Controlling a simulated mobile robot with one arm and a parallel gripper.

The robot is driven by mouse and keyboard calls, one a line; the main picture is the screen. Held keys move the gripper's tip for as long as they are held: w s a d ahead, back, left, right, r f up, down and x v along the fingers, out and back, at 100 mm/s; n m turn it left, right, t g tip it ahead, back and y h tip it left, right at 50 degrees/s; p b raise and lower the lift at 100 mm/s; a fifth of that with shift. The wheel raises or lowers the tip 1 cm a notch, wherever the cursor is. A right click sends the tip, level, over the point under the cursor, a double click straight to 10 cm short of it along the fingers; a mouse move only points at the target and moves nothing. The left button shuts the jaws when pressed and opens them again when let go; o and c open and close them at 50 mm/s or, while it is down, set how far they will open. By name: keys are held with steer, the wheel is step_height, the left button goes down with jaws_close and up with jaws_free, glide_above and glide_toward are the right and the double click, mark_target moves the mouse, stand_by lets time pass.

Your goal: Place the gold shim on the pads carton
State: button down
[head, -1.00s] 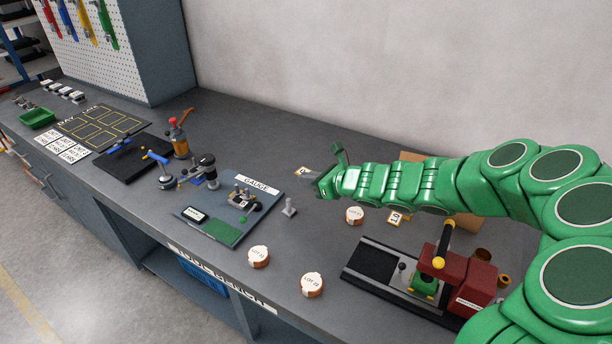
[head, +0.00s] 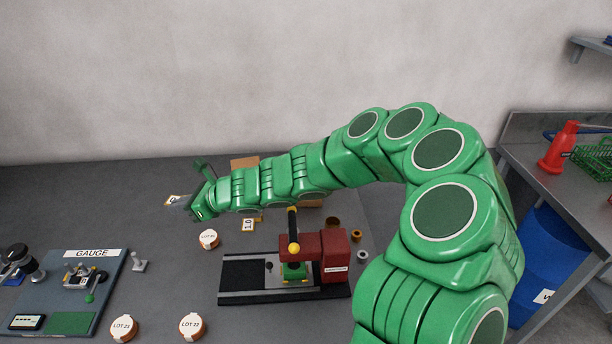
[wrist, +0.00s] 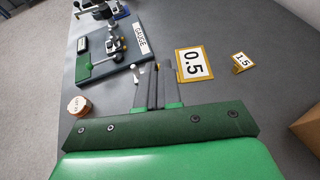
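A gold-edged plate marked 0.5 (wrist: 194,63) lies on the bench, just right of my fingertips in the wrist view. In the head view a small gold-edged plate (head: 174,199) shows by my fingertips. A smaller gold-edged tag marked 1.5 (wrist: 242,62) is farther right in the wrist view. I cannot tell which piece is the gold shim. A plain brown carton (head: 244,163) stands behind my arm, partly hidden; a carton also shows at the right edge of the wrist view (wrist: 309,124). No pads label is visible. My gripper (wrist: 161,65) looks narrowly open, with nothing seen between its fingers.
The gauge board (head: 62,285) is at the left, with a small grey post (head: 139,262) beside it. A red machine (head: 325,250) on a dark base sits below my arm.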

steer(key=w+d+r+m+t+h, duration=0.1)
steer(key=d+r+m+t, duration=0.1)
steer(key=d, duration=1)
steer(key=w+d+r+m+t+h, duration=0.1)
steer(key=d+r+m+t, duration=0.15)
steer(key=d, duration=0.85)
steer(key=w+d+r+m+t+h, duration=0.1)
steer(key=d+r+m+t+h, duration=0.15)
steer(key=d, duration=0.95)
steer(key=shift+n+g+y, duration=0.35)
steer(key=shift+n+g, duration=0.05)
steer(key=shift+w+a+f, duration=0.2)
steer(key=shift+w+f, duration=1.55)
steer(key=shift+w, duration=0.55)
steer(key=shift+w+a+f, duration=0.15)
steer(key=shift+w+f, duration=1.55)
steer(key=shift+w, duration=0.6)
steer(key=shift+w+a+f, duration=0.2)
steer(key=shift+w+f, duration=1.55)
steer(key=shift+w, duration=0.55)
steer(key=shift+f, duration=1.3)
steer(key=shift+f, duration=0.1)
steer(key=c, duration=1.3)
jaws_free()
